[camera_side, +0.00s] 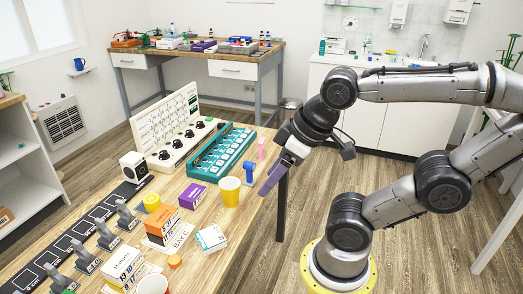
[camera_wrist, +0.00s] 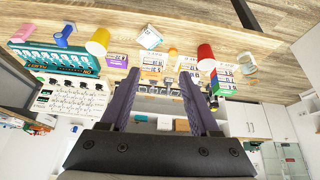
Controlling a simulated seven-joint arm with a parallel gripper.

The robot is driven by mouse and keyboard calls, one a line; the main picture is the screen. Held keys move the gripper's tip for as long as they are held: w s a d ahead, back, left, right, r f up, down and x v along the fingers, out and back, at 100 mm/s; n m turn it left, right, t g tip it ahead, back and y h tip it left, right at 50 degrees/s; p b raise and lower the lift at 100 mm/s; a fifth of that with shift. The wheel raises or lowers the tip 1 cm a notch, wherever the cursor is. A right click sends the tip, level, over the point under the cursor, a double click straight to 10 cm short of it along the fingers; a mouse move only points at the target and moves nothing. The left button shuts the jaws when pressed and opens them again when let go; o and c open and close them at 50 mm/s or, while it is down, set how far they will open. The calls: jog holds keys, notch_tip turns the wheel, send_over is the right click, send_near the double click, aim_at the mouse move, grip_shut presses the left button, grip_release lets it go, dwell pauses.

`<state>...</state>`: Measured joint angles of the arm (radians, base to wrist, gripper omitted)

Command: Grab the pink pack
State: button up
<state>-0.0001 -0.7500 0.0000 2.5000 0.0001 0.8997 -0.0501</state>
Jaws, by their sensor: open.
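A small narrow pink item (camera_side: 261,149) stands on the wooden table near its far right edge, beyond a blue item (camera_side: 248,171). I cannot tell whether the pink item is a pack; no other pink thing is clear. In the wrist view the pink item (camera_wrist: 22,33) shows at the upper left, past the blue item (camera_wrist: 62,40). My gripper (camera_side: 267,189) is over the table's right edge, nearer the side camera than the pink item and apart from it. In the wrist view my gripper (camera_wrist: 155,80) has its purple fingers spread, with nothing held between them.
A teal rack (camera_side: 222,155), a purple box (camera_side: 194,195) and a yellow cup (camera_side: 229,191) stand left of my gripper. A white-teal box (camera_side: 211,238), orange box (camera_side: 163,224) and red cup (camera_side: 153,284) stand nearer the side camera. Bare table lies along the right edge.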

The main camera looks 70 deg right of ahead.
jog(key=w+d+r+n+t+h, duration=0.2)
jog(key=w+d+r+n, duration=0.4)
jog(key=w+r+n, duration=0.6)
jog(key=w+d+f+n+g+h, duration=0.15)
jog(key=w+d+n, duration=0.25)
jog(key=w+d, duration=0.4)
jog(key=w+d+f+n+g+h, duration=0.1)
jog(key=w+d+f+n, duration=0.25)
jog(key=w+d, duration=0.4)
jog(key=g, duration=0.5)
send_over(262, 145)
jog(key=a, duration=0.1)
notch_tip(262, 145, down, 23)
jog(key=shift+m+t, duration=0.25)
jog(key=x, duration=0.6)
jog(key=shift+w+d+f, duration=0.1)
jog(key=shift+w+f, duration=0.05)
jog(key=shift+w, duration=0.2)
jog(key=shift+x, duration=3.2)
grip_shut()
